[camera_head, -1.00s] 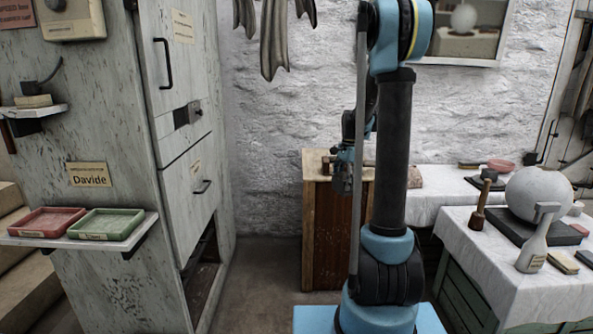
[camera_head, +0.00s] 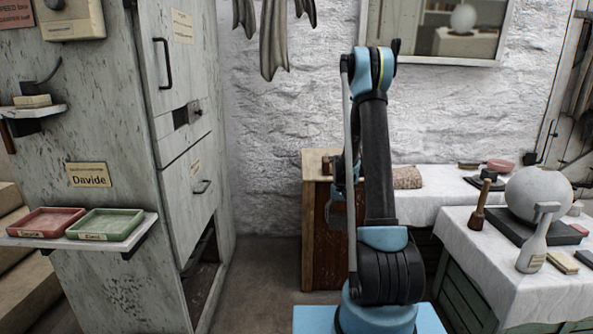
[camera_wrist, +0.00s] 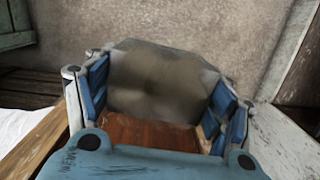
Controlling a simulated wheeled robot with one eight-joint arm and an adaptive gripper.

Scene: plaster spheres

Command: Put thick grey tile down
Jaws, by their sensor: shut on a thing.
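My gripper (camera_wrist: 160,97) is shut on the thick grey tile (camera_wrist: 155,72), a grey-brown slab with uneven edges. In the wrist view the tile lies between the blue finger pads and sticks out beyond them.
A white-clothed table at right (camera_head: 470,222) bears a plaster sphere (camera_head: 538,192) and tools. A shelf at left (camera_head: 125,246) holds a red tray (camera_head: 46,222) and a green tray (camera_head: 104,224). Floor shows between the tall grey cabinet (camera_head: 110,280) and my base.

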